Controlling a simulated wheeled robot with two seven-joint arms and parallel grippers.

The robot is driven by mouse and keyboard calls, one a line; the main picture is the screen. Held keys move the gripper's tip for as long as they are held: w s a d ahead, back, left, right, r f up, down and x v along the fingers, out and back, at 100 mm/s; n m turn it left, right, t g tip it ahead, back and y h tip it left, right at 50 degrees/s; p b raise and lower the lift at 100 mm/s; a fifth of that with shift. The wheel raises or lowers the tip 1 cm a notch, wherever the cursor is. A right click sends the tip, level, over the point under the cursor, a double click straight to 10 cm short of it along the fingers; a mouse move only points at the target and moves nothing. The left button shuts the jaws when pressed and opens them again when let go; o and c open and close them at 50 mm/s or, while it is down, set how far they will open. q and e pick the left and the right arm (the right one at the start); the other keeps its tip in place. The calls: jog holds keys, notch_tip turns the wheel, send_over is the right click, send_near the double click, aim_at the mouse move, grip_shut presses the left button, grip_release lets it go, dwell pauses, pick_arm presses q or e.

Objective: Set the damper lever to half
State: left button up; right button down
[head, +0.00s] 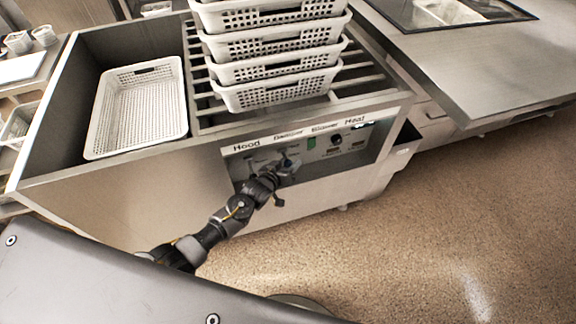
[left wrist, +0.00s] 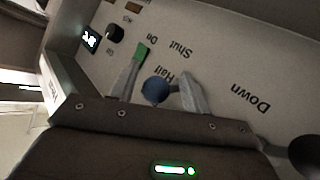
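The damper lever's blue ball knob (left wrist: 155,91) stands in front of the panel, next to the printed word Half. The word Shut is close by. In the head view, the blue knob (head: 287,163) shows at the end of my left arm. My left gripper (left wrist: 163,76) has its two pale fingers apart, one on each side of the knob. A narrow gap seems to show, so I cannot see a firm grip. In the head view, the left gripper (head: 277,168) reaches the control panel (head: 330,147). My right gripper is not in view.
A black ball knob (left wrist: 304,156) sits near the word Down. A green switch (left wrist: 142,52) and a black dial (left wrist: 115,33) are on the panel. The floor at right is clear.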

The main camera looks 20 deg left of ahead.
pick_arm(q)
jog(key=shift+f, duration=0.2)
jog(key=shift+s, duration=0.25)
jog(key=v, duration=1)
jog(key=shift+s+r+p, duration=0.15)
jog(key=shift+r+p, duration=0.1)
jog(key=shift+p, duration=0.15)
jog(key=shift+a, duration=0.1)
